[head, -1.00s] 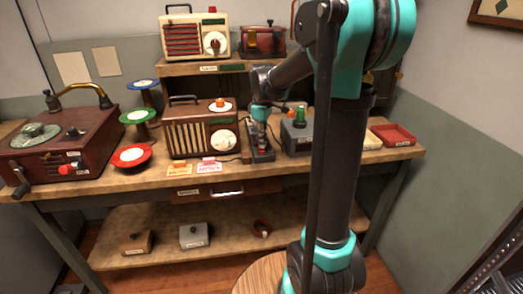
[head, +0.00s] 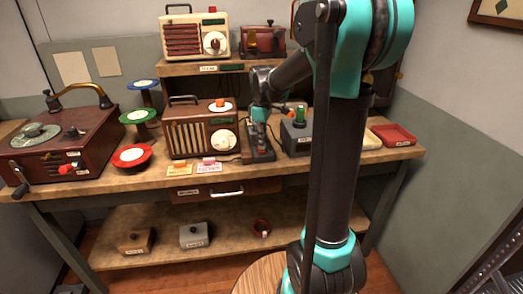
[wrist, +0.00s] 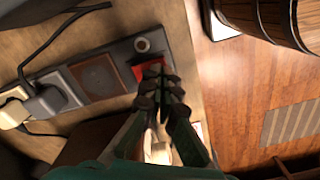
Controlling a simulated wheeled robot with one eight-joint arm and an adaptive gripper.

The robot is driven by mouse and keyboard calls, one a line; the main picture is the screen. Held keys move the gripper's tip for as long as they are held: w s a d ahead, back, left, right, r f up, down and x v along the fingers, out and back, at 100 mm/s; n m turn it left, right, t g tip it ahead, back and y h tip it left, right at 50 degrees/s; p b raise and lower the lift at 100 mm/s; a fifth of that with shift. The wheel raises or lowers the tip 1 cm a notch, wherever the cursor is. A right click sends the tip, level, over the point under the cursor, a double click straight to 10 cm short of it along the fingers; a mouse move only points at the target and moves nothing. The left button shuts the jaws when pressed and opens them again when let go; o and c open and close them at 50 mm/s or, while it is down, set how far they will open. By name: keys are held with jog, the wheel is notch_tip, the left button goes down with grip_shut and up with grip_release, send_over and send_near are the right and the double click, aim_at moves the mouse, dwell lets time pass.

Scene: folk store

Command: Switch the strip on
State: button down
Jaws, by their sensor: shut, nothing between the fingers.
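The power strip (head: 262,151) lies on the bench, right of the brown radio. In the wrist view the dark strip (wrist: 105,78) runs slantwise, with pale plugs (wrist: 45,100) at its left end, a brown socket panel (wrist: 96,77) in the middle, and a red switch (wrist: 138,71) near its right end. A small round fitting (wrist: 142,44) is beside the switch. My gripper (wrist: 159,75) is shut and empty, its tips over the right part of the red switch, which they partly hide. I cannot tell whether they touch it or how the switch is tilted.
The brown radio (head: 202,131) stands close left of the strip, and a grey box (head: 297,137) with a green knob is close right. A red tray (head: 393,135) is at the bench's right end. A barrel (wrist: 262,18) stands on the floor before the bench.

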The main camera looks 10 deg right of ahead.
aim_at(262, 151)
jog(key=shift+f, duration=0.75)
dwell(0.3)
jog(key=shift+r, duration=3.55)
jog(key=shift+s+f, duration=0.1)
jog(key=s+d+f+m+t, duration=0.2)
jog(key=s+f+m, duration=0.4)
jog(key=s, duration=0.5)
jog(key=s+d+f+m+t, duration=0.2)
jog(key=s+f+m, duration=0.4)
jog(key=s+f, duration=0.4)
jog(key=shift+s+f, duration=0.4)
jog(key=shift+s, duration=0.05)
